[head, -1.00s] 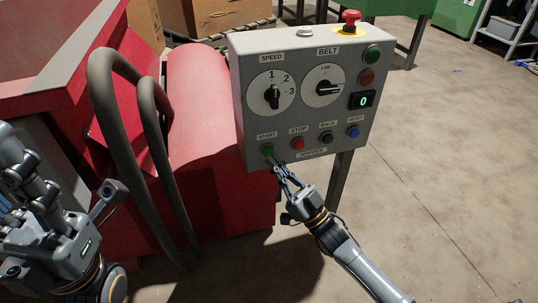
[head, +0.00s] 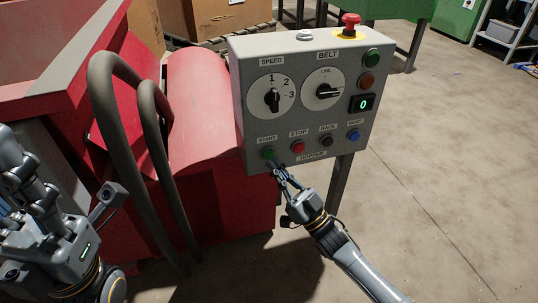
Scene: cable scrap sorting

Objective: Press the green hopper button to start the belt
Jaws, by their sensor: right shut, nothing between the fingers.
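The green hopper button (head: 267,153), labelled START, sits at the lower left of the grey control box (head: 352,134), in the row marked HOPPER. My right gripper (head: 274,164) is shut and empty, its fingertips just below and right of the green button. Whether the tips touch the button cannot be told. My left gripper (head: 30,178) is at the left edge, far from the box, and its finger opening does not show clearly.
Red stop (head: 298,146), dark back (head: 327,140) and blue reset (head: 352,135) buttons sit beside it. Above are two dials, more buttons, a green "0" display (head: 362,102) and a red mushroom button (head: 350,21). Grey rails (head: 105,110) and a red machine (head: 205,95) stand left.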

